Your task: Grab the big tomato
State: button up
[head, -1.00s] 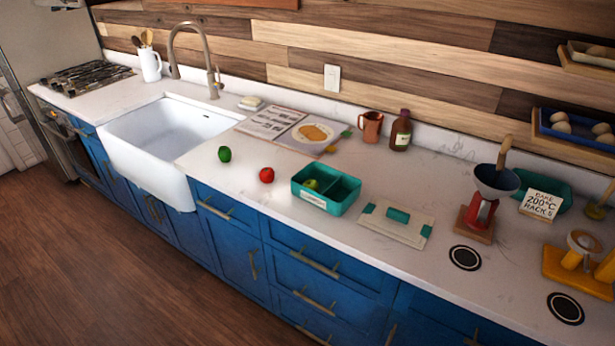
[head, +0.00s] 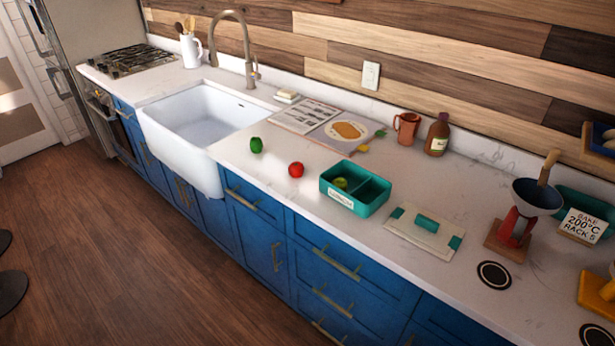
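A red tomato (head: 296,170) sits on the white countertop, between a dark green round vegetable or fruit (head: 256,145) and a teal divided box (head: 372,196). It is the only red tomato I can make out, so I cannot compare its size with another. My gripper is not in view.
A yellow-green item (head: 340,183) lies in the teal box's left compartment. A white lid with teal clips (head: 424,232) lies to its right. The white sink (head: 205,125) is left of the tomato, and an open book (head: 326,126) lies behind. Counter around the tomato is clear.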

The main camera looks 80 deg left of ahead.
aim_at(295, 169)
jog(key=z, duration=0.1)
jog(key=k, duration=2.25)
jog(key=u, duration=1.6)
jog(key=i, duration=0.55)
jog(key=z, duration=0.15)
